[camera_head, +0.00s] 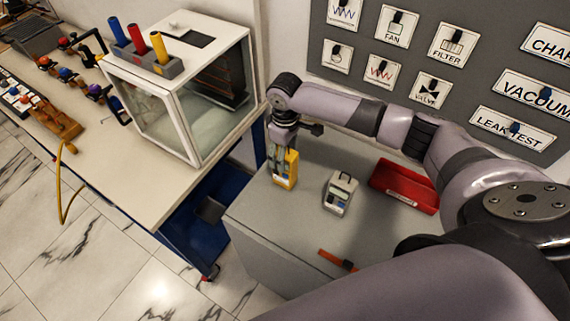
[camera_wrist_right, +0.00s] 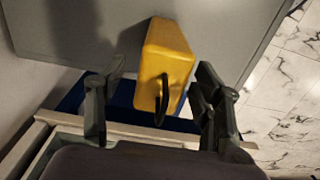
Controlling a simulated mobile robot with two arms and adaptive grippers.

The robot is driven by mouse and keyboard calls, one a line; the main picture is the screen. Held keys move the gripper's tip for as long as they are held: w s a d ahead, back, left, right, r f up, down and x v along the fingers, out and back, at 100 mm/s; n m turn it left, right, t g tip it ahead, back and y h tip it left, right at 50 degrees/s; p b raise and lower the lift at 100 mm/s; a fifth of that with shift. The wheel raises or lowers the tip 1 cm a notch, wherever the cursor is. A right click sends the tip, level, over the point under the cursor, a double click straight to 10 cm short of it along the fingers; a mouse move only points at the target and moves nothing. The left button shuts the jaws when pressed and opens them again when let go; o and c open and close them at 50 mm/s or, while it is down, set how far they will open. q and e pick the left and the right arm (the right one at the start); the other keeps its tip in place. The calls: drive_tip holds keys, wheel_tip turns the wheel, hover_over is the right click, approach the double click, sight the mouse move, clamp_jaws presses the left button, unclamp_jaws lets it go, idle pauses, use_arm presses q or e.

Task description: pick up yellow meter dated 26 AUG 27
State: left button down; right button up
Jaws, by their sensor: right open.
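The yellow meter (camera_head: 285,172) stands upright near the back left of the grey cabinet top. My right gripper (camera_head: 284,148) points down just above and around its top in the head view. In the right wrist view the yellow meter (camera_wrist_right: 172,52) lies between the two open fingers of my right gripper (camera_wrist_right: 161,72), with visible gaps on both sides. A dark loop handle (camera_wrist_right: 161,100) on the meter faces the palm. The meter's date is too small to read. My left gripper is not in view.
A grey-white meter (camera_head: 340,192) stands to the right on the cabinet top (camera_head: 275,225). A red tray (camera_head: 405,187) lies further right, and an orange-handled tool (camera_head: 335,259) lies near the front. A glass-sided box (camera_head: 190,85) stands on the left bench. A sign panel (camera_head: 440,75) rises behind.

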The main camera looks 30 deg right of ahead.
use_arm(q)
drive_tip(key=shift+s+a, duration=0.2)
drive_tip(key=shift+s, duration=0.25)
use_arm(e)
drive_tip(key=shift+f, duration=0.3)
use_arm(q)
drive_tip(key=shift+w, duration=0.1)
use_arm(e)
drive_tip(key=shift+a, duration=0.1)
drive_tip(key=shift+c, duration=0.3)
drive_tip(key=c, duration=1.2)
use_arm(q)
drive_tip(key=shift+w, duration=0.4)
use_arm(e)
clamp_jaws()
